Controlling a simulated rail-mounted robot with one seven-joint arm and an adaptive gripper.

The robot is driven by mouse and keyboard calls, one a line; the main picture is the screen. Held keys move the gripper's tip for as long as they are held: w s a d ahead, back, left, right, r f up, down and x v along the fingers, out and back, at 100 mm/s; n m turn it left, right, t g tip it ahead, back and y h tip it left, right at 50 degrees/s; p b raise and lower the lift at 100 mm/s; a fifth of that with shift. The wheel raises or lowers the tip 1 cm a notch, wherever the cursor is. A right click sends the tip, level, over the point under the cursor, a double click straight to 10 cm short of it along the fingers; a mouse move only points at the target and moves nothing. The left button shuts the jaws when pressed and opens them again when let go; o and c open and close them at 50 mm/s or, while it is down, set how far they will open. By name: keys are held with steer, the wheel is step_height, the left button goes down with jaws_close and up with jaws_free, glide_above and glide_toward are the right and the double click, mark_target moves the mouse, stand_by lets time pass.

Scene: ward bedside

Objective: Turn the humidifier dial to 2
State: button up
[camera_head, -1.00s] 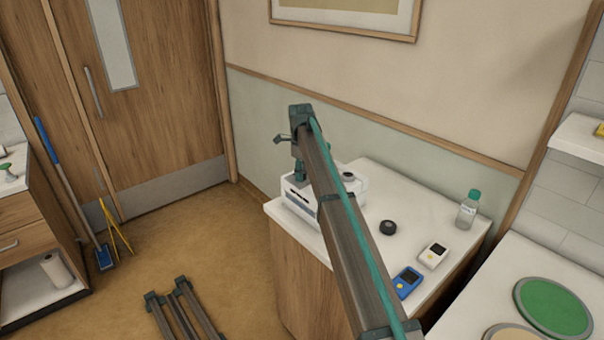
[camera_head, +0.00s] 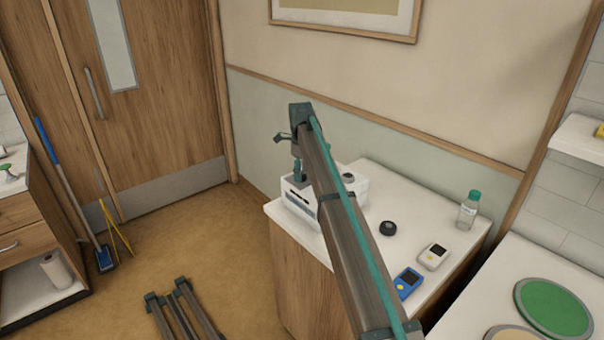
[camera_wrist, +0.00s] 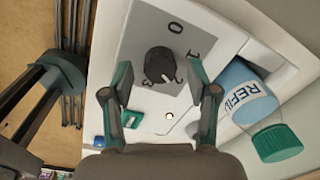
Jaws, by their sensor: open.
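The dial's white pointer faces the lower right, near the partly hidden 2. My gripper (camera_wrist: 158,96) is open, its two fingers spread on either side below the dial in the picture. I see no contact with the dial. In the head view my gripper is small and low over the humidifier.
A refill bottle (camera_wrist: 250,92) with a green cap appears right of the panel in the wrist view. On the cabinet top (camera_head: 385,185) are a black puck (camera_head: 388,228), a blue device (camera_head: 407,282), a white device (camera_head: 432,256) and a bottle (camera_head: 467,212).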

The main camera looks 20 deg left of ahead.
step_height(320, 180, up, 11)
steer(key=shift+s+r, duration=0.15)
steer(key=shift+s, duration=0.1)
stand_by(0.5)
